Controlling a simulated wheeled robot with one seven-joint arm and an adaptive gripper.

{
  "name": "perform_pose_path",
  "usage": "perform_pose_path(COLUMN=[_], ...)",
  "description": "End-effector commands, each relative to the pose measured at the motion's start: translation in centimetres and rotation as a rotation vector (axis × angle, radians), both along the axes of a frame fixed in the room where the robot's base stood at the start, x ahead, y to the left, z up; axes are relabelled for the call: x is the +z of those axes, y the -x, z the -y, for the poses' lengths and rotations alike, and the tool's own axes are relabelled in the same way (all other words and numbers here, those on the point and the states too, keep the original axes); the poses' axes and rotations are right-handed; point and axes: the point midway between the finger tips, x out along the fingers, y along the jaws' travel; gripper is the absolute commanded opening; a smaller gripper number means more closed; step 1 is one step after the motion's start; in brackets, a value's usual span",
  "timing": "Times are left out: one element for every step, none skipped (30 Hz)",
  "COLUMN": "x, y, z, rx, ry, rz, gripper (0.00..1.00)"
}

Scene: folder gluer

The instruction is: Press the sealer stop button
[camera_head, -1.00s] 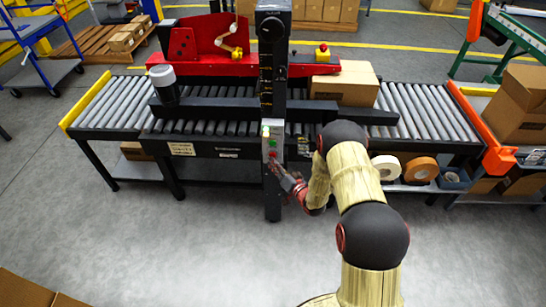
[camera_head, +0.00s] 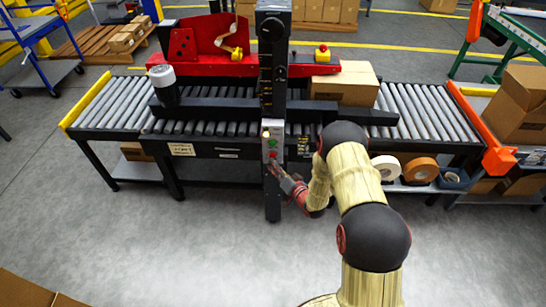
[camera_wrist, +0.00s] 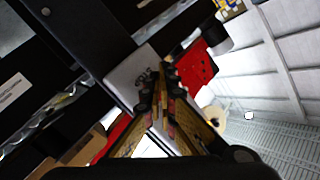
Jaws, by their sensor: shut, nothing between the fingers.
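The grey control box (camera_head: 271,145) is on the front of the black upright column of the sealer. It carries a green button (camera_head: 271,143), a red button (camera_head: 273,155) below it, and a small amber-looking lamp (camera_head: 266,134) at the top. My gripper (camera_head: 271,167) is shut and empty, its tip just below the red button, pointing at the lower part of the box. In the wrist view my closed fingers (camera_wrist: 160,80) lie in front of the pale box face (camera_wrist: 128,78) and hide part of it. Whether they touch it I cannot tell.
A carton (camera_head: 343,84) sits on the roller conveyor (camera_head: 105,103) to the right of the column. Tape rolls (camera_head: 420,170) lie on a shelf at the right, beside my arm.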

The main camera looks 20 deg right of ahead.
Motion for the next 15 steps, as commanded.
perform_pose_path(x=[0.0,0.0,0.0,0.0,0.0,0.0,0.0,0.0,0.0,0.0,0.0,0.0,0.0,0.0,0.0], y=[0.1,0.1,0.1,0.1,0.1,0.1,0.1,0.1,0.2,0.4,0.5,0.8,1.1,1.3,1.7], z=[0.0,0.0,0.0,0.0,0.0,0.0,0.0,0.0,-0.1,-0.1,-0.2,-0.3,-0.4,-0.5,-0.6], rx=[0.0,0.0,0.0,0.0,0.0,0.0,0.0,0.0,0.0,0.001,0.001,0.001,0.001,0.001,0.0], ry=[0.0,0.0,0.0,0.0,0.0,0.0,0.0,0.0,0.0,0.0,0.0,0.0,0.0,0.0,0.0], rz=[0.0,0.0,0.0,0.0,0.0,0.0,0.0,0.0,0.0,-0.001,-0.001,-0.001,-0.001,-0.001,-0.001], gripper=[0.0,0.0,0.0,0.0,0.0,0.0,0.0,0.0,0.0,0.0,0.0,0.0,0.0,0.0,0.0])
